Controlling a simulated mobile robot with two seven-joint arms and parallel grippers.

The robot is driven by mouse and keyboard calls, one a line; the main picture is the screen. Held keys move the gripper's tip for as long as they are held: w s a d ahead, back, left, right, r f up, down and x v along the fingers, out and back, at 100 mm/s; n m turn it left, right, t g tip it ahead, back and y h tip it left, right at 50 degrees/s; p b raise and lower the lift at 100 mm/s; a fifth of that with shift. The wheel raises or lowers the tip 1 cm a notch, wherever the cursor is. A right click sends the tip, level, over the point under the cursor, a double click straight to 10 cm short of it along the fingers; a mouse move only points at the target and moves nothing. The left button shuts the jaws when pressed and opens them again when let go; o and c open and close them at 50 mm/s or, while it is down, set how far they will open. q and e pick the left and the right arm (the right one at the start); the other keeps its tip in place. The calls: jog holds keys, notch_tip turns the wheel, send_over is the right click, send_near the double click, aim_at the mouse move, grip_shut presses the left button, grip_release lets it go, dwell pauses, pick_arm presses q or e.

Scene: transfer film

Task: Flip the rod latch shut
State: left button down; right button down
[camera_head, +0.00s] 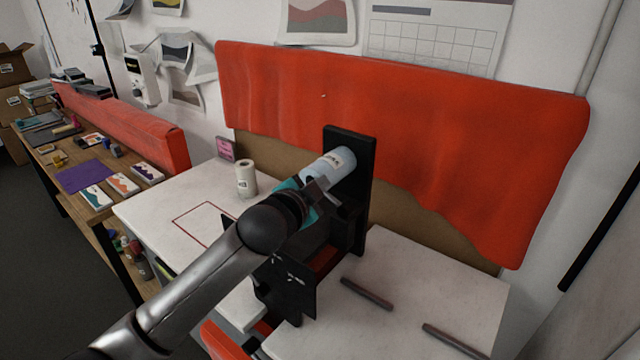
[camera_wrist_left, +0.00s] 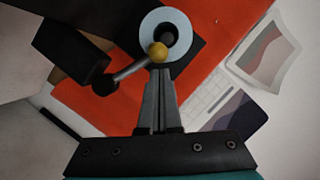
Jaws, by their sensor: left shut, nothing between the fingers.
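The rod latch (camera_wrist_left: 130,69) is a thin metal rod with a yellow ball at its tip, reaching from a black pivot on the left to the lower edge of the film roll's end. The pale blue-white film roll (camera_head: 326,167) sits against the black upright stand (camera_head: 354,215); its ring-shaped end (camera_wrist_left: 177,20) faces the left wrist view. My left gripper (camera_head: 318,186) is at the roll's near end, its fingers (camera_wrist_left: 159,72) shut with nothing between them. Their tips are just under the yellow ball; whether they touch it I cannot tell. The latch is not clear in the head view.
A small white roll (camera_head: 246,179) stands on the white table (camera_head: 160,214) to the left. Two dark rods (camera_head: 367,293) lie on the right-hand table. A red sheet (camera_head: 420,130) hangs behind the stand. The right-hand tabletop is mostly clear.

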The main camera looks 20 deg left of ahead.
pick_arm(q)
jog(key=shift+w+a+f+n+g+p, duration=0.25)
jog(key=shift+a+f+n+p, duration=0.35)
jog(key=shift+p, duration=0.6)
pick_arm(e)
notch_tip(320, 180, up, 2)
jog(key=shift+r, duration=0.2)
